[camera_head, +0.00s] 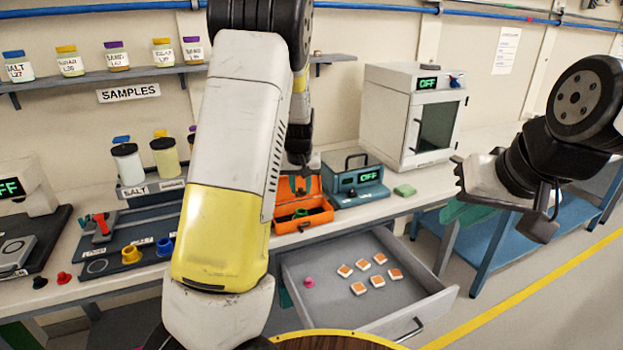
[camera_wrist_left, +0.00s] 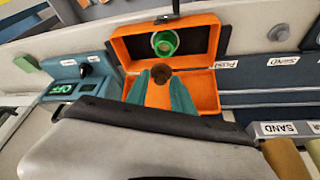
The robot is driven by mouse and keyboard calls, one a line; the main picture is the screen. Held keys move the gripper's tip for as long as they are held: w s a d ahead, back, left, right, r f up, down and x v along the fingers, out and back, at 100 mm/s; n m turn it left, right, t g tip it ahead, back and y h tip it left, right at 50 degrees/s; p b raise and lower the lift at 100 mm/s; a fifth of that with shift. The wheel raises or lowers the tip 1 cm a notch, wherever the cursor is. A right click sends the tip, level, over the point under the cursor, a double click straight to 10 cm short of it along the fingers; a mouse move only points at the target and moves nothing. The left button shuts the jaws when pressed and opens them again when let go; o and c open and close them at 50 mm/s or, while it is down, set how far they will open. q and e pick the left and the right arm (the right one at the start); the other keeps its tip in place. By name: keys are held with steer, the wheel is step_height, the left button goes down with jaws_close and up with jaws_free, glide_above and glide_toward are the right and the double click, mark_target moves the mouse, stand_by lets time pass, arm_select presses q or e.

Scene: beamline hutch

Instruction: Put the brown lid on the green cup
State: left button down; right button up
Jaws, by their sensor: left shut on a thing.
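The green cup (camera_head: 300,213) sits inside the open orange box on the bench. In the left wrist view the cup (camera_wrist_left: 165,42) shows as a green ring with a pale inside, beyond my fingertips. My left gripper (camera_head: 299,184) points down over the box, its hand partly hidden by my own arm. Its teal fingers (camera_wrist_left: 160,84) are shut on the brown lid (camera_wrist_left: 161,75), which is a small dark round shape between the tips. I cannot make out the lid in the head view. My right gripper (camera_head: 468,210) is at the right, away from the box; its finger gap is unclear.
The orange box (camera_head: 318,217) has its cover raised. A teal instrument (camera_head: 357,188) stands beside it, with a white oven (camera_head: 412,115) behind. An open drawer (camera_head: 337,262) below holds several orange-and-white pieces and a pink knob. Sample jars stand at the left.

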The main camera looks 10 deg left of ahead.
mark_target(300, 196)
arm_select(q)
steer(key=shift+f, duration=2.45)
steer(key=shift+f, duration=0.6)
steer(key=c, duration=1)
jaws_free()
